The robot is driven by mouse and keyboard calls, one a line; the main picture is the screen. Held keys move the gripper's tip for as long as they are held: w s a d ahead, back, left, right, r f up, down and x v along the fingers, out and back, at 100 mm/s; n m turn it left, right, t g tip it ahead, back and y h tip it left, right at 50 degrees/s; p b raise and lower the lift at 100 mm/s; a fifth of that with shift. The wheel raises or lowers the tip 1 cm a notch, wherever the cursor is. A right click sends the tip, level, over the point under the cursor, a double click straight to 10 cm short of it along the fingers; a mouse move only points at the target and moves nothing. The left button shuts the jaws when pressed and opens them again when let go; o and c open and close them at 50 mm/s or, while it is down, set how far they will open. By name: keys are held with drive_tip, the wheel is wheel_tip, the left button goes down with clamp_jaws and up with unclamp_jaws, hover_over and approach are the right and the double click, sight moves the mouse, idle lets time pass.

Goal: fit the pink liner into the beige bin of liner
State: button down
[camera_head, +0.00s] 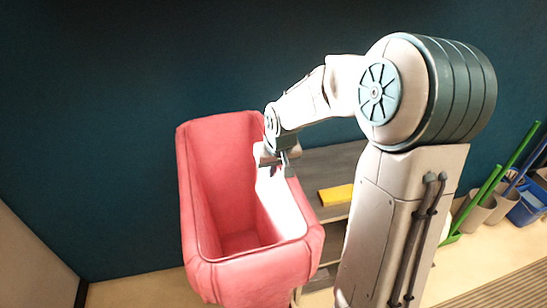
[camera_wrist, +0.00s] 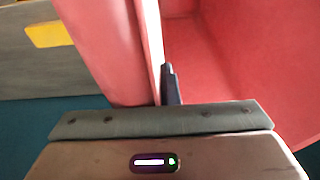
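The pink liner (camera_head: 290,262) stands as a tall, open-topped rectangular shape left of my arm, its edge folded outward over the rim. Its inside is empty, and the right inner wall is brightly lit. The beige bin cannot be made out; the pink covers where it would be. My gripper (camera_head: 278,170) is at the liner's right rim, towards the far corner. In the wrist view one dark finger (camera_wrist: 171,86) lies against the inner side of the liner's edge (camera_wrist: 125,50). The other finger is hidden behind the fold; the gripper looks closed on the rim.
Several small bins and green sticks (camera_head: 490,190) stand at the far right. A dark teal wall is behind. Floor is clear at front left.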

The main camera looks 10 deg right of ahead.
sight(274, 193)
wheel_tip(274, 193, down, 10)
drive_tip(key=shift+b, duration=0.8)
wheel_tip(274, 193, down, 37)
drive_tip(key=b, duration=3.3)
drive_tip(key=c, duration=1.6)
unclamp_jaws()
drive_tip(key=p+v, duration=0.4)
drive_tip(key=v, duration=1)
drive_tip(key=shift+w+p, duration=0.1)
drive_tip(key=shift+p, duration=0.3)
